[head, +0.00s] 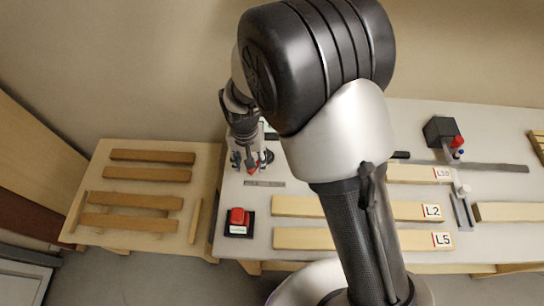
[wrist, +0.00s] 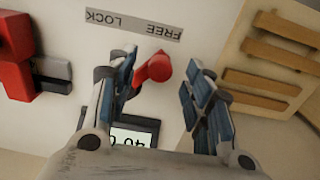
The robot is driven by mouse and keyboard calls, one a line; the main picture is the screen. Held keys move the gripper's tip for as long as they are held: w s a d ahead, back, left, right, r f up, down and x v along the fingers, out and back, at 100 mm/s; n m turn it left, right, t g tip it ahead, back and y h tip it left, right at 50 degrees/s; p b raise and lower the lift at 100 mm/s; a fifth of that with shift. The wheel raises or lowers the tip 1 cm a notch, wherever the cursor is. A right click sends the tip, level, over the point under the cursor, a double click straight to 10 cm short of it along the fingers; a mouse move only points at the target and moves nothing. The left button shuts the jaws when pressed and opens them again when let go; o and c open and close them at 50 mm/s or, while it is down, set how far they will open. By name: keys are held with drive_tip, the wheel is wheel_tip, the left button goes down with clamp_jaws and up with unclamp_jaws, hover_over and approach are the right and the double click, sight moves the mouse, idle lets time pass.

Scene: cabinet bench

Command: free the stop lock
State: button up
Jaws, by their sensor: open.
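The lever's rounded end lies nearer the word FREE. My gripper (wrist: 164,76) is open, with the lever between its fingers, close to the left finger and clear of the right one. Whether the left finger touches it I cannot tell. In the head view my gripper (head: 252,168) is low over the bench's left end, above the label (head: 264,183). The lever's base is partly hidden.
A red button (head: 238,216) on a dark base stands at the bench's front left. Boards marked L2 (head: 365,208) and L5 (head: 365,239) lie to the right. A slatted side table (head: 208,170) stands left. A display (wrist: 133,136) sits between my fingers' bases in the wrist view.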

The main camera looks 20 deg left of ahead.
drive_tip(key=shift+r+p, duration=2.25)
drive_tip(key=shift+r, duration=1.25)
drive_tip(key=d+r+m+t+b, duration=0.15)
drive_tip(key=d+r+b, duration=0.25)
drive_tip(key=d+r, duration=1.3)
drive_tip(key=s+d+r+m+t+b, duration=0.1)
drive_tip(key=s+d+r+t+b, duration=0.1)
drive_tip(key=s+d, duration=1)
drive_tip(key=d+t, duration=0.1)
drive_tip(key=d, duration=0.2)
drive_tip(key=shift+s, duration=0.4)
